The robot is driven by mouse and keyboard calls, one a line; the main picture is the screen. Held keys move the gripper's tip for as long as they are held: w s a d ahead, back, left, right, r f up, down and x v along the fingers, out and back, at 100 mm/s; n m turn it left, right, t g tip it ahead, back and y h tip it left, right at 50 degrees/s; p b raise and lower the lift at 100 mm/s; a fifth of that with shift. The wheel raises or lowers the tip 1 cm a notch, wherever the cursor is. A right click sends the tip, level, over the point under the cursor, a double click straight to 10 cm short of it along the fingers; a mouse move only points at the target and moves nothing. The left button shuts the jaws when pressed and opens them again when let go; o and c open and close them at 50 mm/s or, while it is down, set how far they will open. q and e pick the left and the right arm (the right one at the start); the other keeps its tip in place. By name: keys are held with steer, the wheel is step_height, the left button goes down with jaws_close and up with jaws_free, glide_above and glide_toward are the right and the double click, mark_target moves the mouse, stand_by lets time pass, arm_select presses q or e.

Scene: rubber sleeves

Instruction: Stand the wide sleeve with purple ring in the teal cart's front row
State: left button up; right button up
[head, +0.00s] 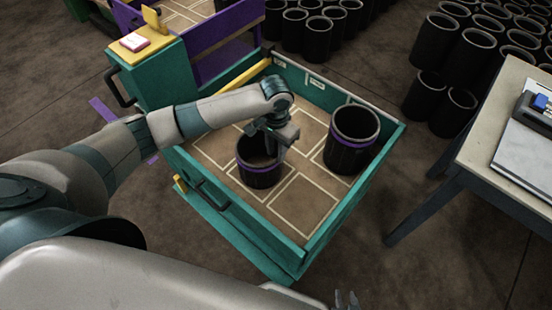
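The teal cart (357,203) has an open tray with a floor marked by pale outlined cells. A black sleeve with a purple ring (262,176) stands upright in the tray's near-left part. A wider-looking black sleeve with a purple ring (351,152) stands near the right wall. My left gripper (279,148) points down at the right rim of the near sleeve, its fingers partly hidden against the wall; whether they are closed on it is unclear. My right gripper (346,300) shows only its fingertips at the bottom edge, apart and empty.
A purple cart (225,43) stands behind the teal cart. Many black sleeves (315,38) stand on the floor at the back and right. A table (500,150) with a clipboard is at right. Bare outlined cells (300,200) lie in the tray's near corner.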

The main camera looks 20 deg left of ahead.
arm_select(q)
steer(key=shift+r, duration=0.7)
arm_select(e)
steer(key=shift+s+f, duration=0.2)
steer(key=shift+s, duration=0.15)
steer(key=shift+d, duration=0.1)
steer(key=shift+w, duration=0.2)
